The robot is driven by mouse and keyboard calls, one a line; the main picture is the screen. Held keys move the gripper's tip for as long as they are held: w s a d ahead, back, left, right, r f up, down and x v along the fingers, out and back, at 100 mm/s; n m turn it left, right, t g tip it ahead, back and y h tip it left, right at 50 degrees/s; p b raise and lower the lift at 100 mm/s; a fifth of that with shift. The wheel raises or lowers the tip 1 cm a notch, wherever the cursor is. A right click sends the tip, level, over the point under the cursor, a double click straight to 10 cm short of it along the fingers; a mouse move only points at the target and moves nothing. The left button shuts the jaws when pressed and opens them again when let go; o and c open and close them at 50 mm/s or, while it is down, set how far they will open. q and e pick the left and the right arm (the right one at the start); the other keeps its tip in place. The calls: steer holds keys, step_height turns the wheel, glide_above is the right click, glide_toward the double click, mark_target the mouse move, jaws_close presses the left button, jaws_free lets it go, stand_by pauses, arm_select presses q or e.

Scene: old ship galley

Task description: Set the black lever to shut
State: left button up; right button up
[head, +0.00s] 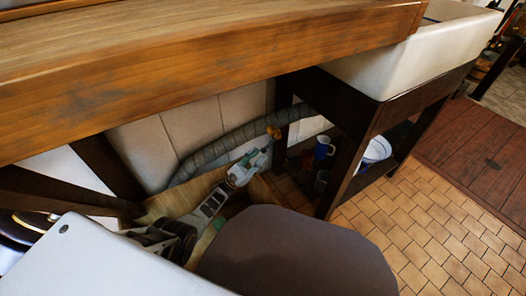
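My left gripper (262,152) is under the wooden counter, at the end of my arm that comes in from the lower left. It is close to a grey ribbed hose (215,150) along the back wall. A small orange-yellow part (273,132) shows just beyond the gripper, by the hose; I cannot tell what it is or whether the gripper touches it. The gripper is small and seen from behind, so its opening is unclear. I cannot make out the black lever. My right gripper is not in view.
The thick wooden counter (200,70) hangs over the arm. A white sink (420,58) stands on a dark wooden frame (345,165) at right. A blue mug (323,148) and a white bowl (377,150) sit beneath it. The tiled floor (430,230) is clear at lower right.

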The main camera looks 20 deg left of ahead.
arm_select(q)
steer(key=shift+v, duration=2.5)
